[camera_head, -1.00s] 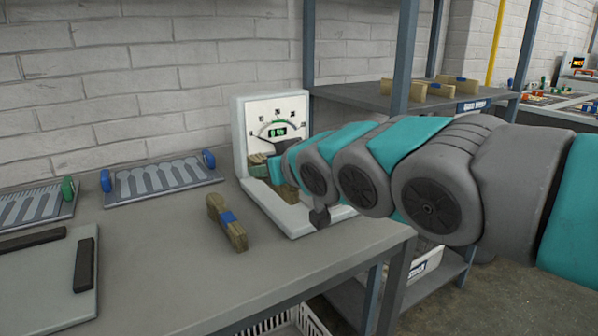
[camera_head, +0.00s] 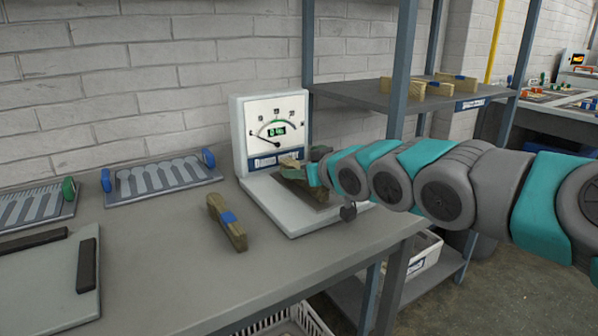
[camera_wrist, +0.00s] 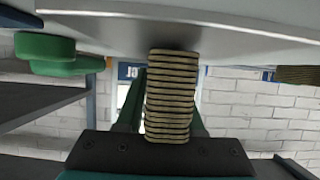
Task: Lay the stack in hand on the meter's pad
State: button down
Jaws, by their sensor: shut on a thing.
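My gripper (camera_head: 312,172) is over the pad, shut on a stack of thin wooden pieces (camera_head: 300,190). In the wrist view the stack (camera_wrist: 172,95) shows its layered edges between the dark green fingers. A pale slab, apparently the pad (camera_wrist: 240,25), fills the top there, close to the stack's end. I cannot tell whether the stack touches the pad; my gripper hides part of it.
Another wooden bundle with a blue band (camera_head: 228,222) lies on the grey bench (camera_head: 170,255) left of the meter. A tray with spoon shapes (camera_head: 160,180) lies farther left. A shelf post (camera_head: 308,60) stands just right of the meter.

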jog(key=shift+f, duration=0.1)
jog(key=shift+f, duration=0.15)
jog(key=c, duration=0.5)
grip_release()
jog(key=shift+c, duration=0.2)
jog(key=shift+r, duration=0.3)
jog(key=b+v, duration=0.1)
jog(key=v, duration=1.1)
jog(key=shift+f, duration=0.1)
